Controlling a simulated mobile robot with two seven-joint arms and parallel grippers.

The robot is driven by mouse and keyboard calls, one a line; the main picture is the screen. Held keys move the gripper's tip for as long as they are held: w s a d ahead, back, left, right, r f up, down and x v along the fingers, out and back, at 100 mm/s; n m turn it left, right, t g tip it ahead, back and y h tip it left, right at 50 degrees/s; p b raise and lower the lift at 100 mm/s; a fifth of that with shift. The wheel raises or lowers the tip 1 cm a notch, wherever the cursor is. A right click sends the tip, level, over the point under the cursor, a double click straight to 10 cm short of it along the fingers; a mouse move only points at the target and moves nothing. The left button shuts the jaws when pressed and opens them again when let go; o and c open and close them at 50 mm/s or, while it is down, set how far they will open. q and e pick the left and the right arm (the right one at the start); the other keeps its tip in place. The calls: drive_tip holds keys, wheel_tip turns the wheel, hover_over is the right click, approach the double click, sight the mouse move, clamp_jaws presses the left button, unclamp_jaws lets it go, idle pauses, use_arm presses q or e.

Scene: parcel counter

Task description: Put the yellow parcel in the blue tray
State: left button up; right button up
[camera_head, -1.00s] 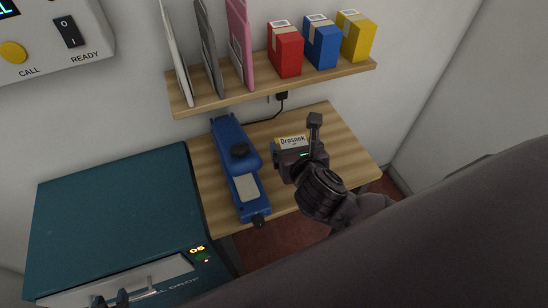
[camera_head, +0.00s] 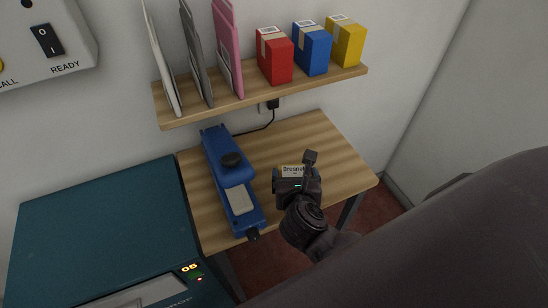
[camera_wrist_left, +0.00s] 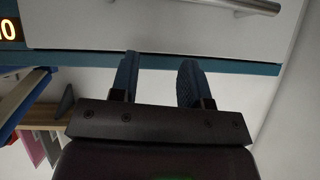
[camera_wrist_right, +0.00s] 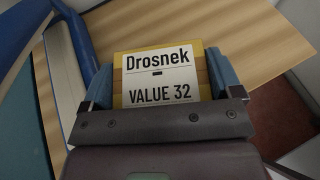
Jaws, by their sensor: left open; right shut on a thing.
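My right gripper (camera_head: 296,180) is shut on a yellow parcel with a white label. The label reads "Drosnek VALUE 32" in the right wrist view, where the parcel (camera_wrist_right: 205,72) sits between the two blue fingers (camera_wrist_right: 165,88). The parcel is over the wooden table; I cannot tell if it touches the top. In the head view my gripper hides most of it. My left gripper (camera_wrist_left: 160,85) shows only in its wrist view, open and empty, near a white front with a metal handle. I see no clear blue tray.
A blue device (camera_head: 232,180) with a black knob lies on the wooden table (camera_head: 325,145). A shelf (camera_head: 240,103) above holds envelopes and red, blue and yellow (camera_head: 346,42) boxes. A teal cabinet (camera_head: 100,225) stands at left. The table's back right is clear.

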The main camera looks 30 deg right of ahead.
drive_tip(key=w, duration=0.4)
drive_tip(key=w+f, duration=0.1)
drive_tip(key=w, duration=0.3)
drive_tip(key=w+f, duration=0.1)
drive_tip(key=w, duration=0.3)
drive_tip(key=shift+d+f, duration=0.25)
drive_tip(key=shift+d, duration=0.1)
drive_tip(key=shift+f+b, duration=0.4)
drive_tip(key=shift+f, duration=1.6)
drive_tip(key=shift+w+f, duration=0.15)
drive_tip(key=shift+f, duration=0.1)
drive_tip(key=shift+f, duration=0.15)
drive_tip(key=o, duration=0.8)
